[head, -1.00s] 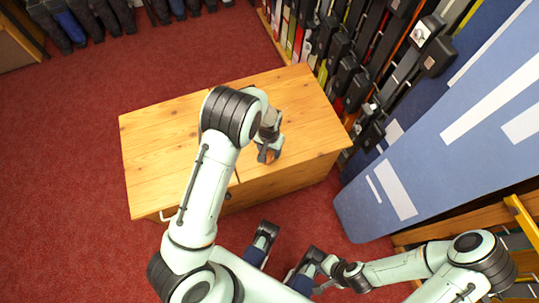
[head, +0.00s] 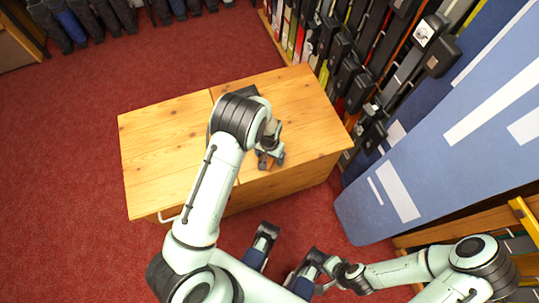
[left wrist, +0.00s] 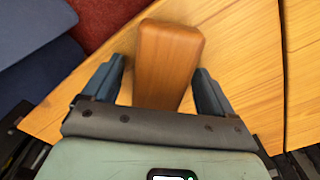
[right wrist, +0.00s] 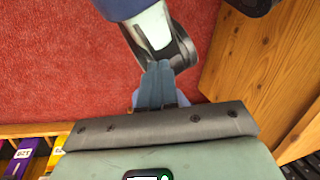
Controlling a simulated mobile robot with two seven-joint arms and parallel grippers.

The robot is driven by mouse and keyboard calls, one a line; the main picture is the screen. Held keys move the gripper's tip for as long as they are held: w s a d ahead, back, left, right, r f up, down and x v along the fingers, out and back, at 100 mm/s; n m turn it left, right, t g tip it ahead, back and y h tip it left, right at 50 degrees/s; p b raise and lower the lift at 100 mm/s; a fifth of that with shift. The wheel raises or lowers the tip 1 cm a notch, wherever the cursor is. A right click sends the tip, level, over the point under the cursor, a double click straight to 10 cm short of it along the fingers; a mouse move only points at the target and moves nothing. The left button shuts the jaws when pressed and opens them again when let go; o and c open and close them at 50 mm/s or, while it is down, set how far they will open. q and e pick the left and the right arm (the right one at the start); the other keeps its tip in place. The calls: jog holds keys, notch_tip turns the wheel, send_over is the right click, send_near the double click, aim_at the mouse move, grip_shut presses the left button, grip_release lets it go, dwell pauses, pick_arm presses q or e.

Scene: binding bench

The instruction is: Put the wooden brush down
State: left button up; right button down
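The wooden brush (left wrist: 167,62) shows in the left wrist view as a smooth brown block with rounded corners. It lies over the light wooden bench top (head: 160,140), near the front edge. My left gripper (head: 271,161) is low over the right part of the bench. Its fingers (left wrist: 157,88) stand on either side of the brush, with a gap on each side, so it is open. My right gripper (right wrist: 155,87) is shut and empty, away from the bench top.
A dark flat thing (head: 243,90) lies at the back of the bench, partly behind my left arm. The bench's left half is clear. A crowded rack (head: 345,65) stands to the right, with a large blue panel (head: 430,150) nearer. Red carpet (head: 60,150) surrounds the bench.

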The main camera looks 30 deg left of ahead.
pick_arm(q)
jog(key=shift+r, duration=0.25)
notch_tip(320, 180, up, 12)
jog(key=p, duration=0.3)
pick_arm(e)
jog(key=r, duration=0.1)
jog(key=s+r, duration=0.1)
jog(key=s, duration=0.1)
jog(key=shift+a+r+g, duration=0.3)
jog(key=shift+r+g, duration=0.1)
pick_arm(q)
jog(key=shift+f, duration=0.1)
